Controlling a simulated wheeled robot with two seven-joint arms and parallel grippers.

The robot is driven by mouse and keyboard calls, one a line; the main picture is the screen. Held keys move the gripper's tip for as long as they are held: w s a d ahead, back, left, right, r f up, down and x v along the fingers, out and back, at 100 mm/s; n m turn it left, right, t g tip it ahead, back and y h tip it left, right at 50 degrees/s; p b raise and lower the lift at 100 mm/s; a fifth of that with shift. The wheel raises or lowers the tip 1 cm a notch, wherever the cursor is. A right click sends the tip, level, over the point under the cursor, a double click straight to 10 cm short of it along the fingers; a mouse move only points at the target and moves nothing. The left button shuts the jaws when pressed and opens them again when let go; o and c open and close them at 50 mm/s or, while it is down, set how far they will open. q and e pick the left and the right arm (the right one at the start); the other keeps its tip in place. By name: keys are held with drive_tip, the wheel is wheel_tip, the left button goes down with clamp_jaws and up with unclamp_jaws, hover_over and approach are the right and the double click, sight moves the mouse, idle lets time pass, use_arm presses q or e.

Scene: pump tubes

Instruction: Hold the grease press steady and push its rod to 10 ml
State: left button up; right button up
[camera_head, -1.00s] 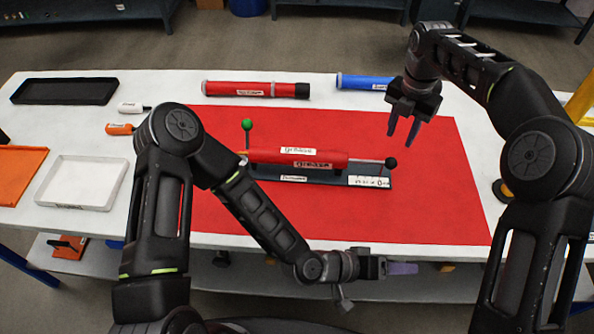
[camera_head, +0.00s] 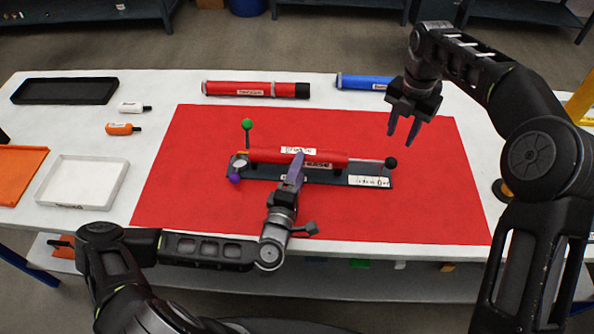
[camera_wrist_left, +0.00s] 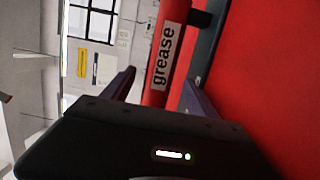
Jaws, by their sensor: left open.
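The grease press lies on the red mat, with a red barrel (camera_head: 265,155) on a dark base (camera_head: 210,170) and a thin rod ending in a black knob (camera_head: 391,162) at the right. A green knob (camera_head: 247,124) stands at its left end. My left gripper (camera_head: 297,165) is open at the barrel's middle, pointing away from me. In the left wrist view the barrel, labelled "grease" (camera_wrist_left: 165,55), shows between the spread fingers; I cannot tell if they touch it. My right gripper (camera_head: 404,128) is open and empty, above and right of the black knob. The rod's scale reading is too small to read.
Behind the press lie a red tube (camera_head: 250,90) and a blue tube (camera_head: 360,82). A white tray (camera_head: 80,200), a black tray (camera_head: 65,100) and small orange (camera_head: 120,128) and white (camera_head: 130,108) bottles are at the left. The red mat (camera_head: 400,225) is clear in front.

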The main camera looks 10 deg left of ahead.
sight(304, 150)
use_arm(q)
drive_tip(key=shift+a, duration=0.25)
drive_tip(key=shift+w, duration=0.1)
drive_tip(key=shift+w+d, duration=0.2)
drive_tip(key=shift+w, duration=1.75)
drive_tip(key=shift+w+d, duration=0.15)
drive_tip(key=shift+w, duration=1.75)
clamp_jaws()
use_arm(e)
drive_tip(key=shift+o, duration=0.4)
